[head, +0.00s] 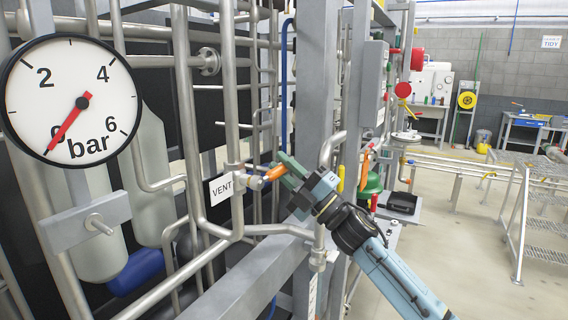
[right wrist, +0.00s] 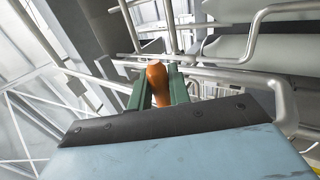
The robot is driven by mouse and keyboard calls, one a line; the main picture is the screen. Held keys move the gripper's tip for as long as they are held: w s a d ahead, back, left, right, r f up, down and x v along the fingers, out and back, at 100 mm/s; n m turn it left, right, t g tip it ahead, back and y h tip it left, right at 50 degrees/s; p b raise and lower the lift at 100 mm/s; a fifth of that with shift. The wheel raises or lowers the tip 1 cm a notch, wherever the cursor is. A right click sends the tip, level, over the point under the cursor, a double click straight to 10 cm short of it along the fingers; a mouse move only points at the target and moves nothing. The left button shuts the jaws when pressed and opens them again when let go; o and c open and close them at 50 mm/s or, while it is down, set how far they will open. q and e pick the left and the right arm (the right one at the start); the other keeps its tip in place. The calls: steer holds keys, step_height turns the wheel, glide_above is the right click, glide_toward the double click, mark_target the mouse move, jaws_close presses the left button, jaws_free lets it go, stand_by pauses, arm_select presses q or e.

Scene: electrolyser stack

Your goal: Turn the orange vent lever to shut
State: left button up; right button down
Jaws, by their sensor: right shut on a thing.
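The orange vent lever (head: 275,173) sticks out to the right from the valve on the steel pipe, beside the white VENT sign (head: 221,188). In the head view it lies roughly level, tilted slightly up to the right. My right gripper (head: 284,167) has its green fingers at the lever's outer end. In the right wrist view the orange lever (right wrist: 158,84) stands between the two green fingers (right wrist: 159,92), which are shut on it. The lever's tip is partly hidden by the fingers in the head view. My left gripper is in neither view.
A round gauge (head: 70,95) marked bar has its red needle near 0. Steel pipes (head: 190,120) run around the valve, and a grey upright beam (head: 317,80) stands just behind my right gripper. Open floor (head: 455,230) lies to the right.

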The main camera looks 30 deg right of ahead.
steer(key=shift+f+h, duration=0.2)
steer(key=shift+h, duration=0.1)
steer(key=c, duration=1.4)
jaws_free()
steer(key=shift+r, duration=0.1)
steer(key=shift+o, duration=0.2)
steer(key=b+v, duration=0.3)
steer(key=v, duration=1)
steer(key=shift+f, duration=0.25)
